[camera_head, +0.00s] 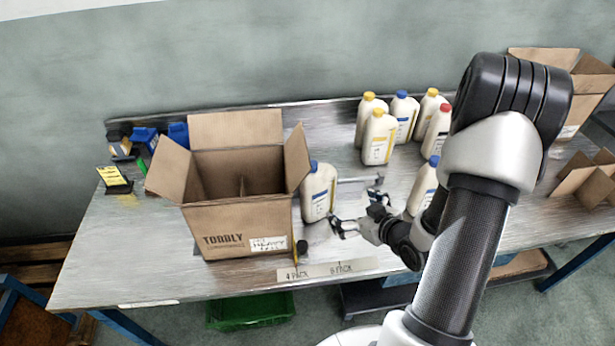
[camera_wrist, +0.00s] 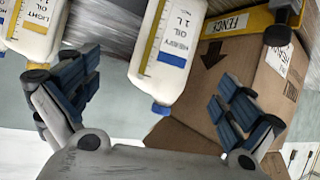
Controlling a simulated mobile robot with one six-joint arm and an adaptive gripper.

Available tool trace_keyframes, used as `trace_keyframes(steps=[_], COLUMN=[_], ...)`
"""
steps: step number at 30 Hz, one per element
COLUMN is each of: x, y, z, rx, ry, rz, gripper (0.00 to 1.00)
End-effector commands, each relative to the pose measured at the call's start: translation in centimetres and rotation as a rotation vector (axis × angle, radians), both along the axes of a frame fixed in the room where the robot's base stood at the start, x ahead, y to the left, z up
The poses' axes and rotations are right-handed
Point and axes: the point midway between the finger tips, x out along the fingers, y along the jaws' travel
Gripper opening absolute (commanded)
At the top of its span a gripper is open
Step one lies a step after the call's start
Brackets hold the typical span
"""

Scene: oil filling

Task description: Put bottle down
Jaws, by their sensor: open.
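A white bottle with a blue cap (camera_head: 318,192) stands upright on the metal table, close beside the right side of the open cardboard box (camera_head: 235,228). My gripper (camera_head: 357,212) is open and empty, just to the right of this bottle. In the wrist view the bottle (camera_wrist: 168,55) appears upside down, labelled HEAVY 1L, in the gap between my spread fingers (camera_wrist: 160,100). Neither finger visibly touches it. Another bottle (camera_wrist: 38,25), labelled LIGHT, shows at the left of the wrist view, beyond the left finger.
Several white bottles (camera_head: 379,138) with yellow, blue and red caps stand at the back. A blue-capped bottle (camera_head: 422,188) stands right of my gripper, partly behind my arm. More cardboard boxes (camera_head: 588,95) are at the right. A pack label strip (camera_head: 327,270) lies along the front edge.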

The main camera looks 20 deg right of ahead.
Motion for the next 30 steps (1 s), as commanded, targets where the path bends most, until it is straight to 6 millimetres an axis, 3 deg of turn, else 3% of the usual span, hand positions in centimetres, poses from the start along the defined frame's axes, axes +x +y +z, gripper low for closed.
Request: trace_keyframes(steps=[4, 8, 21, 30], x=[-0.9, -0.5, 7.7, 10.3], y=[0.4, 0.6, 1.7, 1.9], z=[-0.6, -0.8, -4.4, -5.4], rx=[0.08, 0.098, 0.097, 0.097], ry=[-0.084, -0.112, -0.113, -0.112], rz=[-0.006, -0.005, -0.002, -0.007], gripper=[1.0, 1.0, 1.0, 1.0])
